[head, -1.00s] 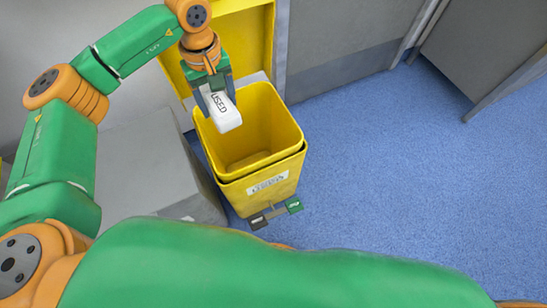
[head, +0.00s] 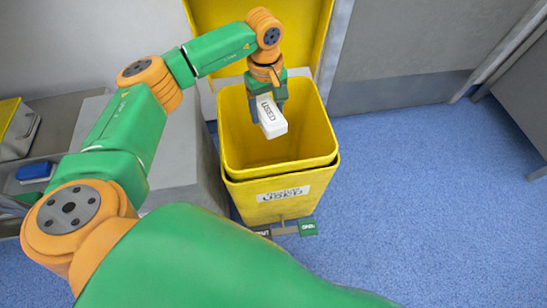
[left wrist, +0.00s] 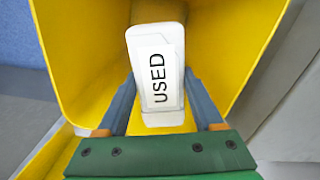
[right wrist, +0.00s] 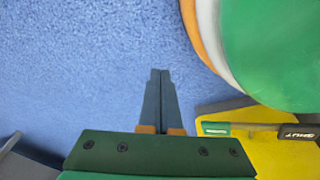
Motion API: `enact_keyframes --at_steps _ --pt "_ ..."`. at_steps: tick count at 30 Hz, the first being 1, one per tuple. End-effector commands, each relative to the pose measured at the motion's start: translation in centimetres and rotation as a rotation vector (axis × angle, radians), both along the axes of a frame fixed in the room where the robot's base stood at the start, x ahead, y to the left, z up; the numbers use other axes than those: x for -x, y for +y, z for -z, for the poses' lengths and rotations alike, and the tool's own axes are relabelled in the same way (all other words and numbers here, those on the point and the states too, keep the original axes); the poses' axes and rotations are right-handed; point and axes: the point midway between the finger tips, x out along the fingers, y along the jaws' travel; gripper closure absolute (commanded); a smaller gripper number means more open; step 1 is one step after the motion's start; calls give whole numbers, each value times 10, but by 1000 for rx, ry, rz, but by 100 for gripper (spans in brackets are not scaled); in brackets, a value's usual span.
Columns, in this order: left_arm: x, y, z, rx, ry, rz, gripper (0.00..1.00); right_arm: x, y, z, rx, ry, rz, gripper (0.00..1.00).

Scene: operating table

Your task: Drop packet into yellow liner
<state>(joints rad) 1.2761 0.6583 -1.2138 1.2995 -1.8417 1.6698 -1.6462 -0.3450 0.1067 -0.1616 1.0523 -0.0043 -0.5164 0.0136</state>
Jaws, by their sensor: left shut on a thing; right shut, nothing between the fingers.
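The white packet marked "USED" (head: 271,117) is held by my left gripper (head: 267,105) over the open mouth of the yellow liner (head: 235,140) in the yellow bin. In the left wrist view the packet (left wrist: 157,75) sits between the two fingers (left wrist: 160,105), with the yellow liner walls (left wrist: 90,50) around and below it. My right gripper shows only in the right wrist view (right wrist: 160,100), with its fingers together and empty over the blue floor. How far the packet is above the rim is hard to tell.
The yellow lid (head: 310,30) stands open behind the bin. Pedals (head: 290,229) stick out at its front. A grey cabinet (head: 175,165) stands close on the left, with a blue item (head: 35,171) farther left. Blue floor (head: 430,190) is clear on the right.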

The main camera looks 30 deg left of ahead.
Motion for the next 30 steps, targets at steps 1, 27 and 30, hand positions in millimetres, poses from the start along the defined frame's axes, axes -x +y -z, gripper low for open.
enact_keyframes --at_steps 1,27,30 --pt "0 0 -1 0 0 0 89 0 0 -1 0 0 0 100" --pt "0 0 -72 0 0 0 0 15 -13 -4 17 3 0 100" --pt "0 0 -72 1 1 0 0 16 -13 -3 17 3 0 100"
